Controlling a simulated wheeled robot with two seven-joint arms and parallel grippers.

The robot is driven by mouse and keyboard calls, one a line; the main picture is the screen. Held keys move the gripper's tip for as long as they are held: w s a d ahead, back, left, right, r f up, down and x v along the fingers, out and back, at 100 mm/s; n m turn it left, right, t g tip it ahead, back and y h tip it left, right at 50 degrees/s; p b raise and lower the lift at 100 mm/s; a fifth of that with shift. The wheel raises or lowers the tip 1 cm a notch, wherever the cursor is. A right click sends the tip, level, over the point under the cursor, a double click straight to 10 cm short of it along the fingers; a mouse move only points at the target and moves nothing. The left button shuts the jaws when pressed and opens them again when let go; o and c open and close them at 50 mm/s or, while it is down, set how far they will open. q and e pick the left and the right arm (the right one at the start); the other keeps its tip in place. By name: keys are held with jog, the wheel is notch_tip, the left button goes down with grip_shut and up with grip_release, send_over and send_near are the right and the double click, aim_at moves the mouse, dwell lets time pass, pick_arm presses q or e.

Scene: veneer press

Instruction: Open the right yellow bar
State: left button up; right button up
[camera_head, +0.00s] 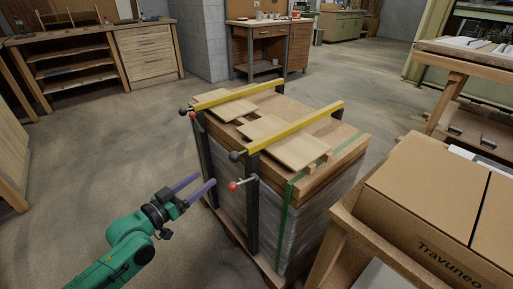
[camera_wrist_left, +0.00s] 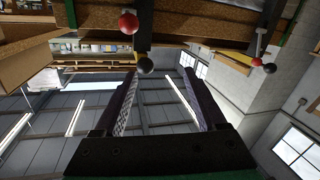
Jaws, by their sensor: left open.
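The right yellow bar (camera_head: 295,127) lies across the top of the veneer stack, running from a dark upright post (camera_head: 252,205) toward the back right. At its near end are a black ball (camera_head: 234,156) and, lower on a lever, a red ball (camera_head: 233,186). In the left wrist view the red ball (camera_wrist_left: 128,22) and black ball (camera_wrist_left: 145,66) show above the fingers. My left gripper (camera_head: 207,178) is open and empty, left of the red ball and apart from it. My right gripper is not in view.
A second yellow bar (camera_head: 238,95) lies across the stack on the left, with its own red ball (camera_head: 192,115) and black ball. A cardboard box (camera_head: 430,200) sits on a table at the right. The floor (camera_head: 110,140) left of the press is clear.

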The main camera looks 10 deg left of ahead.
aim_at(241, 152)
pick_arm(q)
jog(key=shift+m+h, duration=0.3)
jog(key=shift+h, duration=0.2)
jog(key=x, duration=0.5)
jog(key=d+r+x, duration=0.1)
jog(key=x, duration=0.4)
jog(key=s+r+p+x, duration=0.1)
jog(key=x, duration=0.3)
jog(key=shift+w+d+r, duration=0.15)
jog(key=shift+w+d, duration=0.2)
jog(key=shift+d, duration=0.25)
jog(key=shift+w+d, duration=0.15)
jog(key=shift+w, duration=0.1)
jog(key=shift+s, duration=0.1)
grip_shut()
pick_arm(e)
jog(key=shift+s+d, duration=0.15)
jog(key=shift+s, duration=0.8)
